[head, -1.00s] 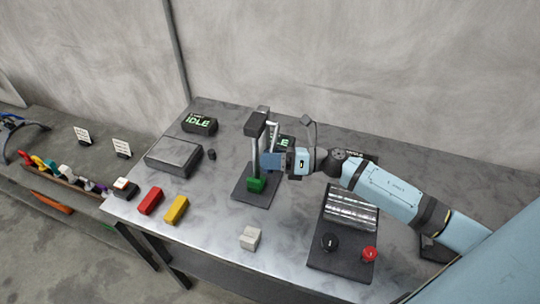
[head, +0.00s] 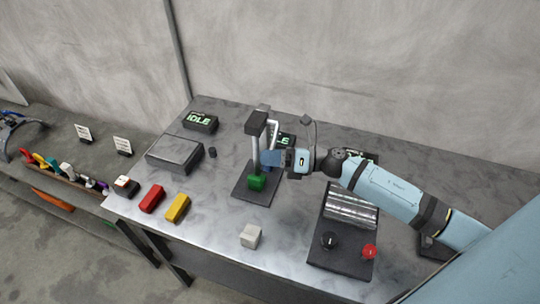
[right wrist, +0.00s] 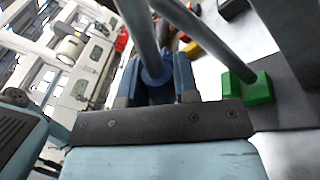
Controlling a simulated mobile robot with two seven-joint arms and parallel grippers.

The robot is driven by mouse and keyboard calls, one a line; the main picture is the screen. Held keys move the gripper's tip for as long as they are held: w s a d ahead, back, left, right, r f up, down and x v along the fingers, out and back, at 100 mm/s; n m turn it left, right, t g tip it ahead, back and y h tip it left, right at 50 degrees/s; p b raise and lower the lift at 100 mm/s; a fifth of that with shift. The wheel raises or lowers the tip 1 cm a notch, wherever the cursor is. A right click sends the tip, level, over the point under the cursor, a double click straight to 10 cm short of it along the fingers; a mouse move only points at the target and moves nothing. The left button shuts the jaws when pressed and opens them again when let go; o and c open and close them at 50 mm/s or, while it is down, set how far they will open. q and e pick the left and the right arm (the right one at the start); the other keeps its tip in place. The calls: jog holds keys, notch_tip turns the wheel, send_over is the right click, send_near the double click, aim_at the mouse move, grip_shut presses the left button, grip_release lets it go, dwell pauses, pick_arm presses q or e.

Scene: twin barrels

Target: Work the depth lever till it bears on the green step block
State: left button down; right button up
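The depth stand (head: 257,122) has a dark head on a pale post over a dark base plate. The green step block (head: 257,181) sits on this plate and also shows at the right in the right wrist view (right wrist: 260,88). My right gripper (head: 273,158) is beside the post, above the block. In the right wrist view its blue fingers (right wrist: 158,78) close around a grey rod, the depth lever (right wrist: 136,22). A second grey rod (right wrist: 208,42) runs down to the green block; I cannot tell whether it presses on it. My left gripper is not in view.
A display reading IDLE (head: 200,121) stands at the back left; another is partly hidden behind the stand. A grey box (head: 174,154), red block (head: 151,198), yellow block (head: 177,208) and pale cube (head: 250,236) lie around. A dark panel (head: 343,250) with black and red knobs is right.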

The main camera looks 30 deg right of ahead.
jog(key=o, duration=0.4)
jog(key=shift+c, duration=0.2)
jog(key=shift+s+d, duration=0.1)
jog(key=shift+s+d+f, duration=0.15)
jog(key=shift+s+d, duration=0.05)
jog(key=shift+d, duration=0.1)
jog(key=b+v, duration=0.3)
jog(key=v, duration=1)
